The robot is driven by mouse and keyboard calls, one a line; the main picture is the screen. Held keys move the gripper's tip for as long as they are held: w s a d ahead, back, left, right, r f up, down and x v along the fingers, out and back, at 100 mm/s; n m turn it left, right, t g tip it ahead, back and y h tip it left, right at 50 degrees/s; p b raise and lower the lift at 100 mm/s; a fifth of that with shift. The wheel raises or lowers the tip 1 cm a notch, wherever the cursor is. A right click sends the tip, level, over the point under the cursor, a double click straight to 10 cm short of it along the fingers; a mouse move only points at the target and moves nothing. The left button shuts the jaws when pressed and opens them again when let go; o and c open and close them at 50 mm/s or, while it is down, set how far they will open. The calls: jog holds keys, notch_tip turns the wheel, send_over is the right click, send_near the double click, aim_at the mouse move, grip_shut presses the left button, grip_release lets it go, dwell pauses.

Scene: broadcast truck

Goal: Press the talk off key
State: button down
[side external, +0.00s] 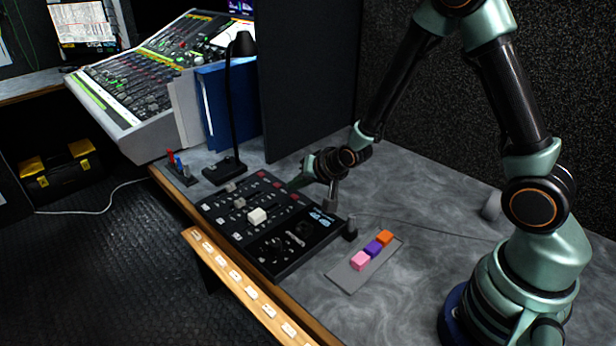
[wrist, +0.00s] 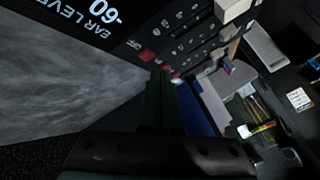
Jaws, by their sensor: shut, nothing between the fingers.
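The black control panel (side external: 262,248) lies on the grey desk, with several red keys (side external: 277,185) along its far edge, a large white cap (side external: 257,216) and a lit display. I cannot read which key is talk off. My gripper (side external: 294,184) is shut and empty at the panel's far edge, close to the red keys. In the wrist view its green fingers (wrist: 160,76) point at the panel edge, with a red key (wrist: 147,55) just beside the tips. I cannot tell whether the tips touch a key. The display shows "EAR LEVEL -60".
A grey tray (side external: 345,282) holds pink, purple and orange blocks in front of my arm. A black lamp (side external: 232,120) and blue binders (side external: 243,110) stand behind the panel, beside a dark partition (side external: 305,75). A mixing console (side external: 150,85) is at back left.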

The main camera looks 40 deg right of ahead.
aim_at(297, 202)
jog(key=shift+f, duration=0.15)
jog(key=shift+a+f, duration=0.1)
jog(key=shift+f, duration=0.25)
jog(key=shift+f, duration=0.45)
dwell(0.8)
jog(key=shift+r, duration=0.95)
notch_tip(297, 202, up, 6)
dwell(0.6)
